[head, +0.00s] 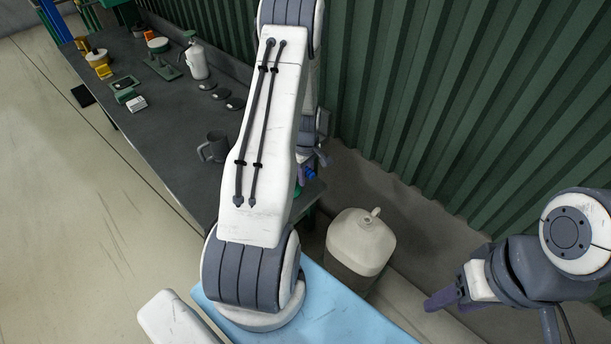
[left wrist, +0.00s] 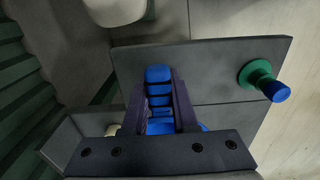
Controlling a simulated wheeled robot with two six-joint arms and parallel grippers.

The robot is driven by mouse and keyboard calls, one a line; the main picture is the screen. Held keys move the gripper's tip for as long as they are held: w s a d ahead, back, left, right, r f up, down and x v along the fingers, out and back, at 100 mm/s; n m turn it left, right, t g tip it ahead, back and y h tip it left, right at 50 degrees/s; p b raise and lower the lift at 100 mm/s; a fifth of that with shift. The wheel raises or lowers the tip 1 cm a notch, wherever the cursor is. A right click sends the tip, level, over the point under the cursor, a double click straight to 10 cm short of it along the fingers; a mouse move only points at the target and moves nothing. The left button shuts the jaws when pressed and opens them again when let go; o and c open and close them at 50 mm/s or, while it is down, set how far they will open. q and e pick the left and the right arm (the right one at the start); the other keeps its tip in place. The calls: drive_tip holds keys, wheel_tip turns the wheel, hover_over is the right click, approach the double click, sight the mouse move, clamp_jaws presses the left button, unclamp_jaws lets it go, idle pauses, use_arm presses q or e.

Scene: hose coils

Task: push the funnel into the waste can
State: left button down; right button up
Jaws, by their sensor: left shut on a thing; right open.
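My left gripper (left wrist: 158,85) is shut on a blue thing with dark bands (left wrist: 158,88), held between its purple fingers. Most of the blue thing is hidden, so I cannot tell its full shape or be sure that it is the funnel. A bit of blue (head: 311,173) shows by this gripper in the head view, beside the bench end. A cream can (head: 361,240) with a small neck on top, likely the waste can, stands on the floor past that end. It shows partly in the left wrist view (left wrist: 114,8). My right gripper (head: 455,299) is open and empty, right of the can.
A dark bench (head: 165,135) runs along the green corrugated wall (head: 450,100). It carries a grey mug (head: 213,148), a white bottle (head: 196,60) and several small items. A green and blue piece (left wrist: 262,80) stands on the bench. Open floor lies left of the bench.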

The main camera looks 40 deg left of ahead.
use_arm(q)
wheel_tip(320, 180, up, 6)
drive_tip(key=p, duration=0.4)
drive_tip(key=shift+r+p, duration=0.2)
drive_tip(key=shift+p, duration=0.15)
drive_tip(key=shift+f, duration=0.1)
